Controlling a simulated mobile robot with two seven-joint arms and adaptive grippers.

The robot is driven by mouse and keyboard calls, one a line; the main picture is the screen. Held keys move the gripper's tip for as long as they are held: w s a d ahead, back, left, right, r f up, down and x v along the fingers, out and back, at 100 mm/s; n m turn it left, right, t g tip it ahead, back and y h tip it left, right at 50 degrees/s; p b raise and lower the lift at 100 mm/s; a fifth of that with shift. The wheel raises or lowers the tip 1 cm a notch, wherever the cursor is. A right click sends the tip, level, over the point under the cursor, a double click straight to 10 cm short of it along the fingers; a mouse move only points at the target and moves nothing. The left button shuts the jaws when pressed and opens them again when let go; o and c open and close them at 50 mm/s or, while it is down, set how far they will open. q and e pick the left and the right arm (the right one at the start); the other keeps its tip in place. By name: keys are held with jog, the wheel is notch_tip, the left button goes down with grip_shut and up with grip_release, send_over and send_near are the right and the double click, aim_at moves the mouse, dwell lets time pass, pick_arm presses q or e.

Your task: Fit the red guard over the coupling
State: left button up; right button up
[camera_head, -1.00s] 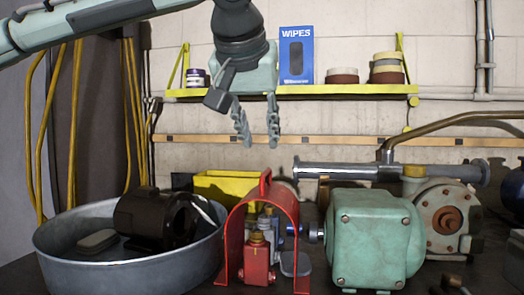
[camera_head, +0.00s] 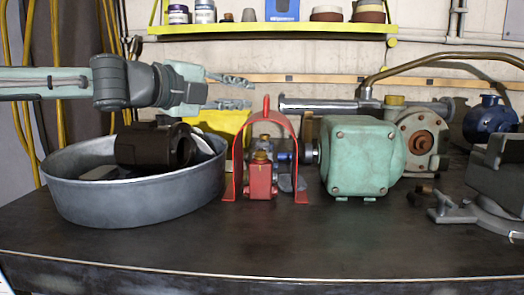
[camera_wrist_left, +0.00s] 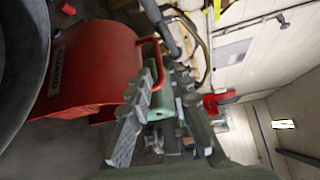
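The red guard (camera_head: 238,162) is an upright arch with a loop handle (camera_head: 266,106) on top, standing on the bench. Its lettered red side (camera_wrist_left: 88,68) fills the left of the left wrist view. My left gripper (camera_head: 246,92) is level, fingers apart and pointing right, just left of and slightly above the handle, not visibly holding it. In the left wrist view the gripper (camera_wrist_left: 165,78) has the handle (camera_wrist_left: 155,62) close to its fingertips. A shaft end (camera_head: 314,152) sticks out left from the green motor (camera_head: 362,156); I cannot clearly make out the coupling. My right gripper is out of view.
A small red item (camera_head: 260,178) shows within the arch. A round metal tub (camera_head: 135,203) holding a dark motor (camera_head: 155,147) stands left, below my arm. A yellow bin (camera_head: 218,122) is behind. A vise (camera_head: 500,180) stands right. The front bench (camera_head: 270,245) is clear.

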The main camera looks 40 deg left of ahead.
aim_at(261, 115)
pick_arm(q)
jog(key=shift+w+d+f, duration=0.1)
jog(key=shift+w, duration=0.45)
jog(key=shift+w+d+f, duration=0.1)
jog(key=shift+w, duration=0.45)
jog(key=w, duration=0.2)
jog(key=w+p, duration=0.1)
jog(key=shift+w+d+f, duration=0.1)
jog(key=shift+d+f, duration=0.15)
jog(key=shift+f, duration=0.1)
jog(key=shift+w, duration=0.4)
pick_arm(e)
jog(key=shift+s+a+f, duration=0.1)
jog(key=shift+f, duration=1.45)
pick_arm(q)
grip_shut()
jog(key=shift+r, duration=0.2)
